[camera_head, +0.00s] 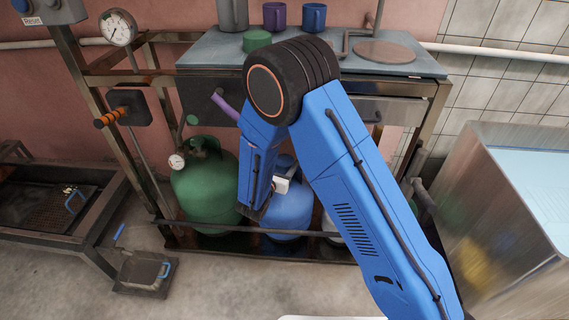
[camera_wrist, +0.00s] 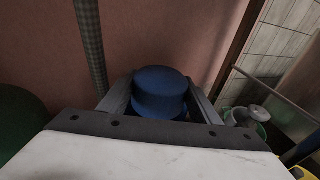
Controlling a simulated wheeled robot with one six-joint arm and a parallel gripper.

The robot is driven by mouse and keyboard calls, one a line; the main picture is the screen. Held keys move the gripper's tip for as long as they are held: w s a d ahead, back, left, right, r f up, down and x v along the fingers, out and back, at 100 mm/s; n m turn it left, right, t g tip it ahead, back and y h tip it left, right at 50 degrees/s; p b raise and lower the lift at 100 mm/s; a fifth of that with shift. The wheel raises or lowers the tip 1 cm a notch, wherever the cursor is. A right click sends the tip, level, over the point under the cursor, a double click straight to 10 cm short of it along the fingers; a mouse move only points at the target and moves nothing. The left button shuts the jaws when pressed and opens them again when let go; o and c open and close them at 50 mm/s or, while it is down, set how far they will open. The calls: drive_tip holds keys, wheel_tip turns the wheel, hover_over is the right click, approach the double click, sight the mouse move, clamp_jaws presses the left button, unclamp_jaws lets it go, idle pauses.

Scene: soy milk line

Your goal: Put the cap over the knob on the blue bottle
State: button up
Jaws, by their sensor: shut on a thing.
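The blue bottle (camera_head: 288,212) stands on the low rack under the worktable, partly hidden behind my arm. The dark blue cap (camera_wrist: 160,92) sits between the fingers of my gripper (camera_wrist: 160,100) in the wrist view. The gripper is shut on its sides, and the cap looks upright. In the head view my gripper is mostly hidden behind my arm, close to the top of the blue bottle. The bottle's knob cannot be made out, so I cannot tell whether the cap touches it.
A green bottle (camera_head: 204,192) with a gauge (camera_head: 177,161) stands left of the blue one. A rail (camera_head: 325,234) runs in front of the bottles. The worktable (camera_head: 215,57) above carries mugs (camera_head: 313,17). A metal tank (camera_head: 490,190) stands at right.

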drive_tip(key=shift+f, duration=1.3)
idle(0.4)
drive_tip(key=o, duration=1.1)
drive_tip(key=v, duration=1.7)
drive_tip(key=shift+s, duration=0.2)
drive_tip(key=shift+a, duration=0.1)
